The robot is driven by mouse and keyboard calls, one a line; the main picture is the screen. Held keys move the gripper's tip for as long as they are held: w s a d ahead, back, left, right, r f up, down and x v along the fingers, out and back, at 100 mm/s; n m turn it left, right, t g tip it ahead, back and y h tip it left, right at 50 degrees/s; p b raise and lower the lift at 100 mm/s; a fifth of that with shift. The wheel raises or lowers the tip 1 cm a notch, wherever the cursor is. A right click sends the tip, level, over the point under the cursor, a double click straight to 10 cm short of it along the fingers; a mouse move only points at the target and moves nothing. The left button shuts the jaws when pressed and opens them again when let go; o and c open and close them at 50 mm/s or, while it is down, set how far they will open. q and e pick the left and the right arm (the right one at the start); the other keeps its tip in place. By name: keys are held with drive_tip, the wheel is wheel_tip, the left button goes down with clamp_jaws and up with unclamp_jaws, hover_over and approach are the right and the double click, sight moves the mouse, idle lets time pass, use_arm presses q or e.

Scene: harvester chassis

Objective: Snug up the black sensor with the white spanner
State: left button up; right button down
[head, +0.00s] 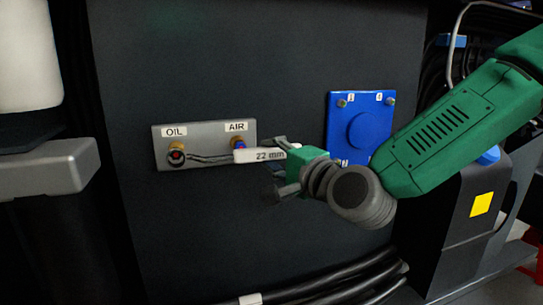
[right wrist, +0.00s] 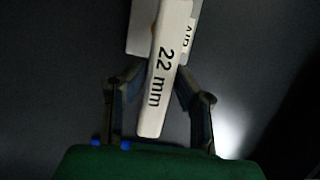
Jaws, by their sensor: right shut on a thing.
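The white spanner (head: 262,155), marked 22 mm, is held in my right gripper (head: 279,168). Its thin grey end reaches left across the grey plate to the dark round fitting under the OIL label. That fitting, with a red centre and brass behind it, seems to be the black sensor (head: 177,156). The spanner end is beside or around it; I cannot tell which. In the right wrist view the spanner (right wrist: 160,90) runs up between the fingers of my right gripper (right wrist: 158,74), and its far end is out of sight. My left gripper is not in view.
The grey plate (head: 207,134) also carries a blue fitting (head: 238,143) under AIR, partly behind the spanner. A blue square cover (head: 362,112) is at the right, behind my arm. Black hoses (head: 330,284) run below. The dark panel between is clear.

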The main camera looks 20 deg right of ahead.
drive_tip(key=shift+w, duration=1.3)
wheel_tip(320, 180, down, 3)
drive_tip(key=m+b, duration=0.2)
drive_tip(key=b, duration=0.2)
drive_tip(key=shift+a+t, duration=0.15)
drive_tip(key=shift+t, duration=0.15)
drive_tip(key=shift+f+b, duration=0.1)
drive_tip(key=shift+b, duration=0.25)
